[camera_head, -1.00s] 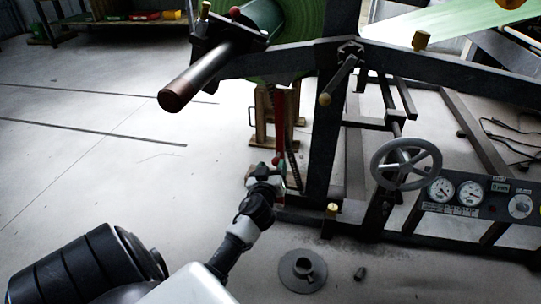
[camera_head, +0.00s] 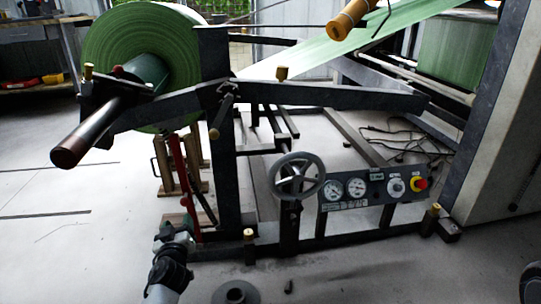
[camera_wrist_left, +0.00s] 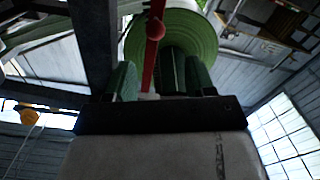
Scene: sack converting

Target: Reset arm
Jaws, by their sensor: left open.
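My left gripper (camera_head: 177,236) is low at the foot of the unwind stand, beside the lower end of a red lever (camera_head: 180,175). In the left wrist view my left gripper (camera_wrist_left: 160,80) has its two green-tinted fingers apart. The red lever (camera_wrist_left: 153,45) with its round red knob shows between and beyond them. Whether a finger touches the lever I cannot tell. My right gripper is out of view.
A green roll (camera_head: 130,60) hangs on the dark stand frame (camera_head: 222,140), its shaft (camera_head: 85,135) jutting left. A handwheel (camera_head: 297,176) and a gauge panel (camera_head: 375,188) stand to the right. A round flanged piece (camera_head: 236,293) lies on the floor. The left floor is open.

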